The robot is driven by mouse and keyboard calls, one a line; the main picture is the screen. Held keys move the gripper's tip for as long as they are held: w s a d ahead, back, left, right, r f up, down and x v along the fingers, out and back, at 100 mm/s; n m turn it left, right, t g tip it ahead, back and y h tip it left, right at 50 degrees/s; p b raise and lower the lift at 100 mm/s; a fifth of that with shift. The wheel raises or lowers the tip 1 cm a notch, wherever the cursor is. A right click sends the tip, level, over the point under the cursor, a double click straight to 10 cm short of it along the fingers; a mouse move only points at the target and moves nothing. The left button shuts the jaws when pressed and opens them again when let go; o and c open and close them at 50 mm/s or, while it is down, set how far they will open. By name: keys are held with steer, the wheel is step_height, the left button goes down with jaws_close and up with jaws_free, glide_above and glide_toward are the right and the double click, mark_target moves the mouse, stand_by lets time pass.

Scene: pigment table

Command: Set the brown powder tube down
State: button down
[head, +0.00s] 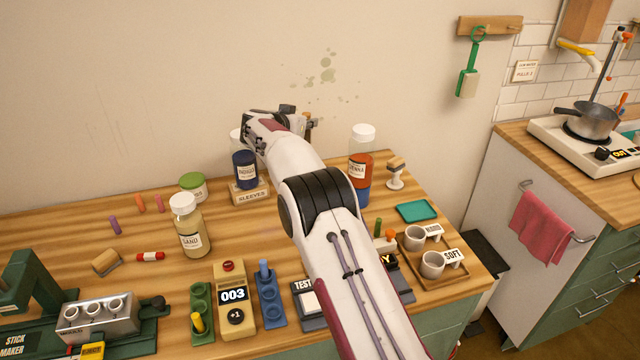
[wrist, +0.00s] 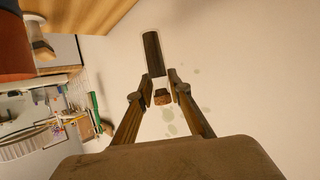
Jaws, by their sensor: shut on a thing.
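The brown powder tube (wrist: 153,53) shows in the wrist view as a dark brown column beyond my fingertips. A small brown cork-like piece (wrist: 162,97) lies in line with it between the fingers. My gripper (wrist: 160,80) is shut on the tube and holds it up in front of the bare wall. In the head view my gripper (head: 306,121) is above the back of the table, partly hidden by my arm.
A counter device (head: 234,300), green rack (head: 201,308), blue rack (head: 268,300) and cup tray (head: 437,277) stand nearer the front.

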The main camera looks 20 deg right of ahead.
steer(key=shift+s+d+f+m+g+h, duration=0.45)
steer(key=shift+s+d+f+m, duration=0.15)
steer(key=shift+s+d, duration=0.25)
steer(key=shift+s+d+f+m+g+h, duration=0.45)
steer(key=shift+s+d+f+m, duration=0.15)
steer(key=shift+s, duration=0.35)
step_height(320, 180, down, 6)
steer(key=shift+f, duration=0.15)
stand_by(0.5)
steer(key=shift+f, duration=1.85)
steer(key=shift+f, duration=0.15)
